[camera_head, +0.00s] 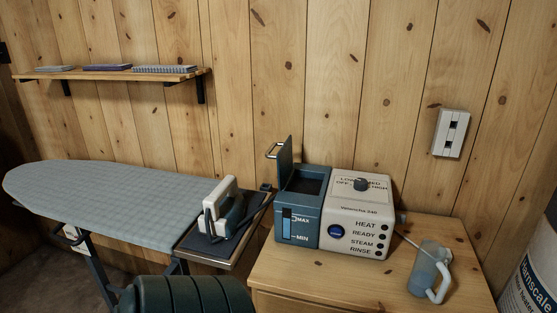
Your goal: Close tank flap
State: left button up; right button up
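The blue water tank (297,230) forms the left part of a steam station on the wooden cabinet top. Its front has a level window with MAX and MIN marks. The tank flap (285,165) stands upright, open at the tank's left side, with a metal loop handle (273,150) on it. The tank's dark top opening (307,184) is uncovered. The cream control unit (357,215) with a dial and printed labels stands against the tank's right side. Neither of my grippers shows in the head view.
A steam iron (226,215) rests on a dark pad at the right end of the ironing board (110,200). A clear jug (428,268) stands right on the cabinet top (350,280). A dark green ribbed shape (185,298) is low in front. A wall shelf (110,74) holds folded cloths.

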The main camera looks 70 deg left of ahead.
aim_at(284, 158)
jog(key=k+j, duration=0.2)
jog(key=j, duration=0.2)
jog(key=k+j, duration=0.2)
jog(key=j, duration=0.2)
jog(key=k+j, duration=0.2)
jog(key=j, duration=0.15)
jog(key=k+j, duration=0.25)
jog(key=j, duration=0.15)
jog(key=u, duration=1.15)
jog(key=k+j+u, duration=0.25)
jog(key=u, duration=0.2)
